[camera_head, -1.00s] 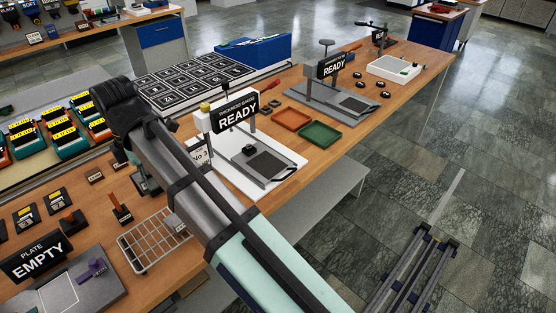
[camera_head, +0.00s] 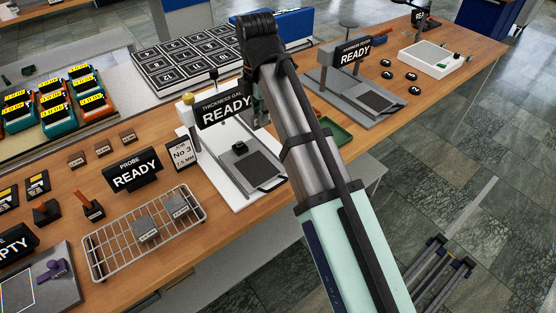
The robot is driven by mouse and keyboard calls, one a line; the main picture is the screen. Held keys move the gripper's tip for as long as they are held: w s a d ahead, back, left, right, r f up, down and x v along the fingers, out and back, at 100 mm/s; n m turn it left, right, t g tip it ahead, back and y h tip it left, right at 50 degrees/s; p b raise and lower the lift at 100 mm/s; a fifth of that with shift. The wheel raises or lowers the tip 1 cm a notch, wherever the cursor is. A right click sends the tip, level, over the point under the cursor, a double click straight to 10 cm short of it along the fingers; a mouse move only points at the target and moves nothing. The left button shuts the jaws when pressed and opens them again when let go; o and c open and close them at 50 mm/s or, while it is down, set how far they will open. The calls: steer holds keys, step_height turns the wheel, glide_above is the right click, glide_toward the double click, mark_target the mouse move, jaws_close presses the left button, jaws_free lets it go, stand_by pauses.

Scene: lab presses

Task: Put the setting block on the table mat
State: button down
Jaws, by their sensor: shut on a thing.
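My gripper (camera_head: 261,108) hangs below my dark wrist, just right of the thickness gauge's READY sign (camera_head: 225,108). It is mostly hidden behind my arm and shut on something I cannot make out. I cannot identify the setting block for certain. A dark grey mat (camera_head: 258,172) lies on the thickness gauge's white base (camera_head: 212,158), with a small black piece (camera_head: 240,147) on its far left part. My gripper is beyond this mat and apart from it. Which mat is the table mat is not labelled.
A wire rack (camera_head: 103,269) with two grey blocks (camera_head: 146,228) stands at the front. A green tray (camera_head: 337,131) lies partly behind my arm. Another READY station (camera_head: 353,51) with a dark plate stands farther right. A numbered black grid (camera_head: 185,58) is behind.

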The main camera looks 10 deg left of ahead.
steer(key=f+p, duration=0.1)
steer(key=f, duration=0.4)
steer(key=f+p, duration=0.1)
steer(key=f, duration=0.4)
steer(key=f+p, duration=0.1)
steer(key=f, duration=0.4)
steer(key=shift+s+a, duration=0.2)
steer(key=shift+s, duration=0.05)
steer(key=shift+f+p, duration=0.7)
steer(key=shift+f, duration=1.75)
steer(key=shift+f, duration=0.15)
steer(key=c, duration=1.2)
jaws_free()
step_height(320, 180, up, 12)
steer(key=b, duration=0.2)
steer(key=shift+b, duration=0.3)
steer(key=shift+r, duration=0.2)
